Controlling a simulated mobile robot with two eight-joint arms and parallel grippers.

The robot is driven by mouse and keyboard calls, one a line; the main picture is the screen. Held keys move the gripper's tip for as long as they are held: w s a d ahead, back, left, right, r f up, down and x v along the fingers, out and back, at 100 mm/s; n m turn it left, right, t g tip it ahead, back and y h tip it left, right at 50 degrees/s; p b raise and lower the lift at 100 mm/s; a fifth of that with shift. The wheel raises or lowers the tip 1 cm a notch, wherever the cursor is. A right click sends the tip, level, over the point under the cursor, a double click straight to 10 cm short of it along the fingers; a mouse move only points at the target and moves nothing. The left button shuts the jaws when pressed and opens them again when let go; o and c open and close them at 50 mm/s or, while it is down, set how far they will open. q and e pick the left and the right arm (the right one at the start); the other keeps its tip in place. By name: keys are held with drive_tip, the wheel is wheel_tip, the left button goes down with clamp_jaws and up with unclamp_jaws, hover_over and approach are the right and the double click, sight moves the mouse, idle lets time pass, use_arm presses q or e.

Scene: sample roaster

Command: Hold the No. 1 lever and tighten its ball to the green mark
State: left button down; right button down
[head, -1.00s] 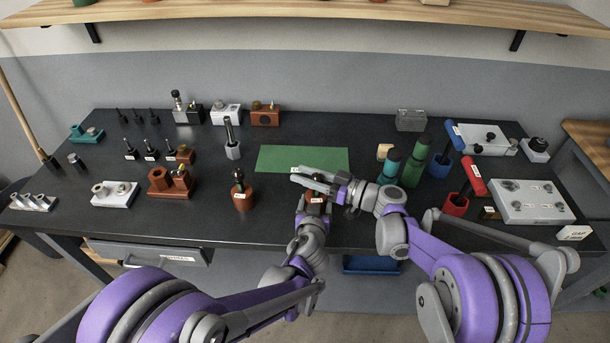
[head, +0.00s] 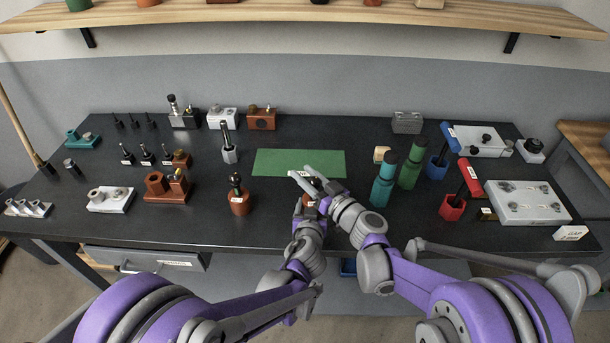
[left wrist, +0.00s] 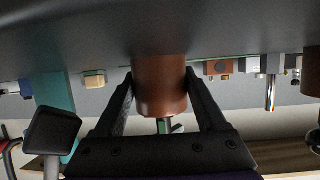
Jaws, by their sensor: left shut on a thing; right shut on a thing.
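A reddish-brown cylindrical holder (left wrist: 160,85) stands between the two dark fingers of my left gripper in the left wrist view, and they are shut on its sides. A thin dark rod with a green patch (left wrist: 164,126) shows at its end. In the head view the holder (head: 311,203) is mostly covered by my grippers. My left gripper (head: 309,207) is low on it. My right gripper (head: 305,176) is shut above, at the lever's top, its pale fingers pointing left. The ball is hidden between them, so its position against the green mark cannot be told.
A similar brown holder with a black-topped lever (head: 239,200) stands to the left. A green mat (head: 280,160) lies just behind. Teal (head: 384,182) and green (head: 411,163) bottles stand close on the right, near my right arm.

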drive_tip(key=shift+c, duration=2.2)
unclamp_jaws()
drive_tip(key=v, duration=1.2)
